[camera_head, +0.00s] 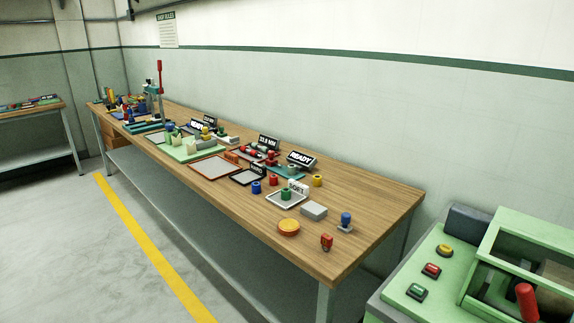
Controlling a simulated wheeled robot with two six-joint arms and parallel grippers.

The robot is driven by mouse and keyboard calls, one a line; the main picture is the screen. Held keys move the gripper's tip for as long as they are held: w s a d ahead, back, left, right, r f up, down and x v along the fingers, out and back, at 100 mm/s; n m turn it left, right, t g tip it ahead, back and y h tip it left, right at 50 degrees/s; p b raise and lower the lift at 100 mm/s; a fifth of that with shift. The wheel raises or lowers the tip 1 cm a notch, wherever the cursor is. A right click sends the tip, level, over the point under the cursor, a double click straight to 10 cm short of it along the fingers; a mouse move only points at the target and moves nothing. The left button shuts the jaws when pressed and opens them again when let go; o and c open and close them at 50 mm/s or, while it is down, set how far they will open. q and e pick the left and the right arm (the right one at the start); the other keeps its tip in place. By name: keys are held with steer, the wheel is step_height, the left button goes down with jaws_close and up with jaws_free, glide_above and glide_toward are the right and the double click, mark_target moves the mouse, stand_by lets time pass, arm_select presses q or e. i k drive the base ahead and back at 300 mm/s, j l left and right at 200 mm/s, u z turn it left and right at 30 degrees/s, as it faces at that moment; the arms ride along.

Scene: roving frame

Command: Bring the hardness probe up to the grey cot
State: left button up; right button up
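Neither of my grippers shows in the head view. I cannot tell for certain which item is the hardness probe or the grey cot. Near the right end of the long bench stands a small piece with a blue knob on a pale base (346,220). A small red upright piece (327,242) stands close to the front edge. A light grey block (314,211) lies to the left of the blue-knobbed piece.
The wooden bench (380,215) runs along the wall, crowded except at its right end. A yellow-orange disc (288,228) sits near its front edge. A green machine (440,262) with buttons and a red handle stands at lower right. Open floor (90,270) with a yellow line lies left.

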mark_target(271, 161)
steer(key=i+j, duration=0.25)
steer(key=j, duration=0.15)
steer(key=i+j+z, duration=0.15)
steer(key=z, duration=0.3)
steer(key=i+j+z, duration=0.2)
steer(key=z, duration=0.2)
